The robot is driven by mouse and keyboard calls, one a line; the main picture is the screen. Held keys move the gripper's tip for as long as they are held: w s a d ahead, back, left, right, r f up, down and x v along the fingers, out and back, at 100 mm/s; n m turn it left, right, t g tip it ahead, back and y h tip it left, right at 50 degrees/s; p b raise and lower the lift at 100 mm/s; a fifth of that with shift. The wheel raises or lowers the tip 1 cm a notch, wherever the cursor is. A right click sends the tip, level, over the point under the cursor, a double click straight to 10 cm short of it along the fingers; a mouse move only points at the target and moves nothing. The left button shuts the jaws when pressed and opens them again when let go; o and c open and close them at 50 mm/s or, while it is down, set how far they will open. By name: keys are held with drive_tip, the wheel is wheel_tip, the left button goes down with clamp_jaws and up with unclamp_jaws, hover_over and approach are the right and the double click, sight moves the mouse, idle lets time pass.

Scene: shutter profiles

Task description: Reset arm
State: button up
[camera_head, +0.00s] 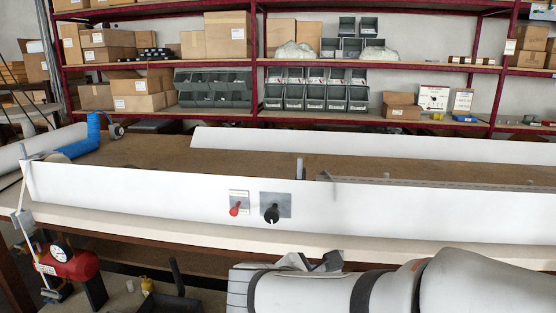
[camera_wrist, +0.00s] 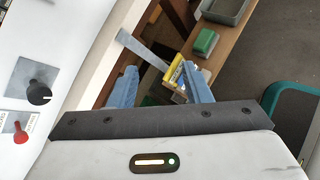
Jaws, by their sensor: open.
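My gripper (camera_wrist: 159,68) shows in the wrist view with its two blue-grey fingers apart. Nothing is held between them. Behind and between the fingers show a pale flat strip and a yellow item (camera_wrist: 173,72), lower down and apart from the gripper as far as I can tell. In the head view my white arm lies across the bottom right, in front of the workbench. The fingers are not clear there.
The long white bench panel (camera_head: 120,192) carries a red knob (camera_head: 235,209) and a black knob (camera_head: 272,214); both also show left in the wrist view. A red tank with a gauge (camera_head: 68,264) stands at lower left. Shelves with boxes and bins stand behind.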

drive_tip(key=s+d+r+m+g+y+p, duration=0.2)
drive_tip(key=s+m+p, duration=0.3)
drive_tip(key=m, duration=0.5)
drive_tip(key=s+d+r+m+g+y+p, duration=0.3)
drive_tip(key=s+d+r+m+y+p, duration=0.1)
drive_tip(key=m, duration=0.7)
drive_tip(key=shift+s+d+r+m+y+p, duration=0.35)
drive_tip(key=shift+s+r+y+p, duration=0.2)
drive_tip(key=shift+r+y+p, duration=0.45)
